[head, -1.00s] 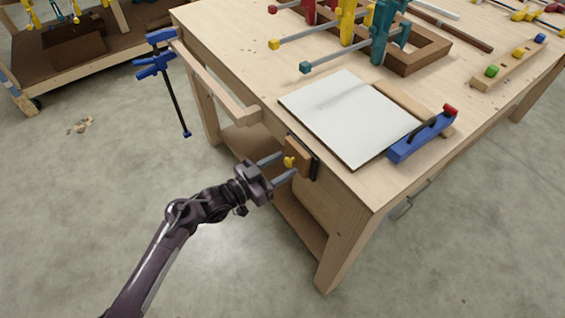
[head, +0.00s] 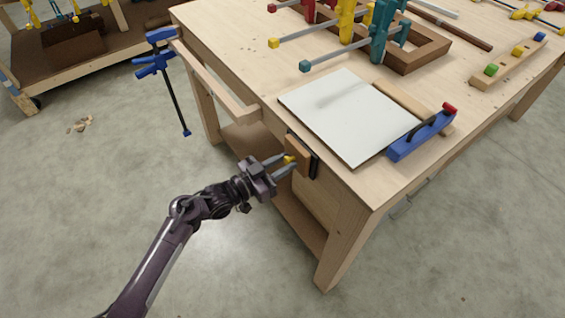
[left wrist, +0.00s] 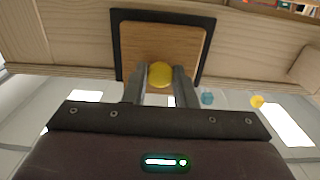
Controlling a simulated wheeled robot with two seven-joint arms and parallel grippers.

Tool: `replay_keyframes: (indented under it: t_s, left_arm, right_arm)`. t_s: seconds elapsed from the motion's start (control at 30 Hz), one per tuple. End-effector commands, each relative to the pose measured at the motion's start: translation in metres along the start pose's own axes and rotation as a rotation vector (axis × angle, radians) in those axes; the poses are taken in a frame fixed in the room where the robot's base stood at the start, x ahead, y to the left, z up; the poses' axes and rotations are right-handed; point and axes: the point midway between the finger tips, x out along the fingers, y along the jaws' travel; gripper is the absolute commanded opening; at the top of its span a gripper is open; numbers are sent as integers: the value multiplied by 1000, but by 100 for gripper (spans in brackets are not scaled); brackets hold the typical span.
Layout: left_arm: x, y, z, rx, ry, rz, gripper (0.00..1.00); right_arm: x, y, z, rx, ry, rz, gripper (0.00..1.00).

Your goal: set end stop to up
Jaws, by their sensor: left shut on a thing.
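The end stop is a wooden block (head: 300,152) in a black frame (head: 315,166) on the side of the workbench, just below its top edge. A yellow knob (head: 289,160) stands out from the block. My left gripper (head: 284,164) has its two fingers around the knob and is shut on it. In the left wrist view the yellow knob (left wrist: 160,74) sits between the fingertips, in front of the wooden block (left wrist: 182,44) and its black frame (left wrist: 117,38). My right gripper is not in view.
The workbench top (head: 235,50) carries a white board (head: 345,115), a blue plane-like tool (head: 422,136) and several coloured clamps. A blue clamp (head: 160,62) hangs at the bench's left corner. A wooden cart (head: 125,40) stands at the back left. The floor around my left arm is clear.

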Motion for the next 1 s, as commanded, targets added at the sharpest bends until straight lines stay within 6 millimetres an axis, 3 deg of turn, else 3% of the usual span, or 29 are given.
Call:
replay_keyframes:
  t_s: [0.27, 0.57, 0.6, 0.77, 1.0]
  left_arm:
    - [0, 0, -39, 1, 1, 1, 0]
    - [1, -1, -41, 3, 6, 0, 0]
    - [1, -1, -42, 3, 7, 0, 26]
    - [1, -1, -41, 2, 6, 0, 47]
    - [0, 0, -39, 1, 2, 0, 47]
  right_arm:
    - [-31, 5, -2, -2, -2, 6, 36]
    - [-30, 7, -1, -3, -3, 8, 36]
    - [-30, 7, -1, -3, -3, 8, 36]
    - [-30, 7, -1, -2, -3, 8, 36]
    - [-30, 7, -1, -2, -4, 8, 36]
